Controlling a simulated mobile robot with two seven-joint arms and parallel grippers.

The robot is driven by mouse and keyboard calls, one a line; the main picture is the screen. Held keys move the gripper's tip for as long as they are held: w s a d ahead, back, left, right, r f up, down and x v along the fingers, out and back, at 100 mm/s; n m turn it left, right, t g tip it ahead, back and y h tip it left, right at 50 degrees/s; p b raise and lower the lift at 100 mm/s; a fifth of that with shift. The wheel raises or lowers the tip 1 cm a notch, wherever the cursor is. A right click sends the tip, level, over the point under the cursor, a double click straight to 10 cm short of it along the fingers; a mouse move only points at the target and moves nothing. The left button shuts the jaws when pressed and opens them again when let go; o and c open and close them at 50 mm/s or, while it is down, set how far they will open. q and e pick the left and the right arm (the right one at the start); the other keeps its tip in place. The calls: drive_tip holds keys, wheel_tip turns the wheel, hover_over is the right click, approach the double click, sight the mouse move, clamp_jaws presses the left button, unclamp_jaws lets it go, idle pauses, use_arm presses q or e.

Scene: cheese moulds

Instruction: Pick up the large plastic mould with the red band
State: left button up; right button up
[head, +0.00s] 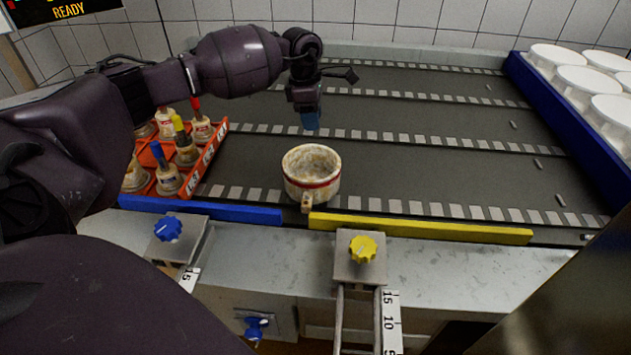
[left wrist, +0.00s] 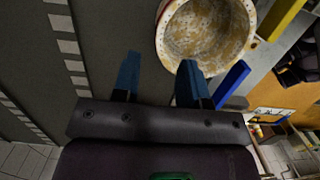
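The large plastic mould with the red band (head: 311,174) stands upright on the grey belt near its front edge. It is off-white with brown stains, and its small handle faces the front. In the left wrist view the stained inside of the mould (left wrist: 207,38) shows at the top, just beyond the fingertips. My left gripper (head: 310,121) is above the belt, behind the mould in the head view. In the left wrist view its two blue fingers (left wrist: 158,72) are apart with nothing between them. My right gripper is not in view.
An orange crate (head: 210,160) with several colour-handled items stands left of the mould. A blue-walled container (head: 560,105) with several white round pieces is at right. A blue bar (head: 205,211) and a yellow bar (head: 420,229) line the front edge. The belt right of the mould is mostly clear.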

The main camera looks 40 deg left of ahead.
sight(315, 145)
use_arm(q)
drive_tip(key=shift+a+f, duration=0.15)
drive_tip(key=f, duration=0.5)
drive_tip(key=shift+w+d+b, duration=0.2)
drive_tip(key=shift+d+b, duration=0.1)
drive_tip(key=shift+b, duration=0.1)
drive_tip(key=f, duration=0.3)
drive_tip(key=f+b, duration=0.1)
drive_tip(key=f, duration=0.1)
drive_tip(key=shift+d, duration=0.3)
drive_tip(key=shift+f, duration=0.15)
clamp_jaws()
